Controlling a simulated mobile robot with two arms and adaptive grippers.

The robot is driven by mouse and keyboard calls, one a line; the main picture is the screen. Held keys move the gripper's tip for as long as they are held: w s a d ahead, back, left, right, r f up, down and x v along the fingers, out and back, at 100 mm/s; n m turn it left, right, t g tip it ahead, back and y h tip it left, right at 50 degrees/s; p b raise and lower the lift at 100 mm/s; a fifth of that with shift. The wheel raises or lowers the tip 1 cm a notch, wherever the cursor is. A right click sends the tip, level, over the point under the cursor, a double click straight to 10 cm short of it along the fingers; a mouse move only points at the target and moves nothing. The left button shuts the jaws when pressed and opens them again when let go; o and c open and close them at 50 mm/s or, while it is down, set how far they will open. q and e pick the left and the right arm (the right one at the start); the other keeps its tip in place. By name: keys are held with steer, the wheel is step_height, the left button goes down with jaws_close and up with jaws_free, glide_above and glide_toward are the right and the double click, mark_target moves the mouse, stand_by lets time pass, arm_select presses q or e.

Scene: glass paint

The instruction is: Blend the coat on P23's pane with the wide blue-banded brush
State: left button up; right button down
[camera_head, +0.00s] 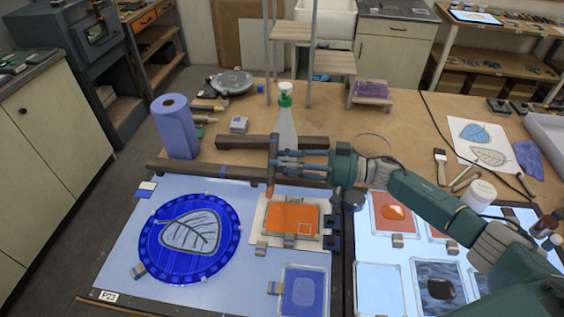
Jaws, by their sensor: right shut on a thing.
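The P23 label (109,296) sits at the front left corner of a pale blue lit panel (120,245). On that panel are a round blue glass with a grey leaf (190,232), an orange pane (280,217) and a small blue pane (303,292). My right gripper (277,165) reaches in from the right and is shut on a slim upright brush-like tool (271,178) with an orange-brown lower end. The tool is behind the orange pane's far left corner in the picture; I cannot tell its height or see a blue band. My left gripper is out of view.
A dark wooden bar (190,168) lies along the panel's back edge. A spray bottle (285,120) and a blue paper roll (175,128) stand behind it. A second lit panel with several panes (380,285) lies to the right, partly under my arm. A flat brush (440,160) lies beyond my arm.

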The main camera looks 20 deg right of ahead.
steer(key=shift+r, duration=0.15)
stand_by(0.4)
step_height(320, 180, down, 4)
steer(key=b, duration=0.3)
steer(key=shift+r, duration=0.1)
stand_by(0.3)
steer(key=shift+p, duration=0.35)
stand_by(0.4)
steer(key=shift+f, duration=0.25)
steer(key=shift+f+b, duration=0.25)
steer(key=shift+b, duration=0.05)
stand_by(0.3)
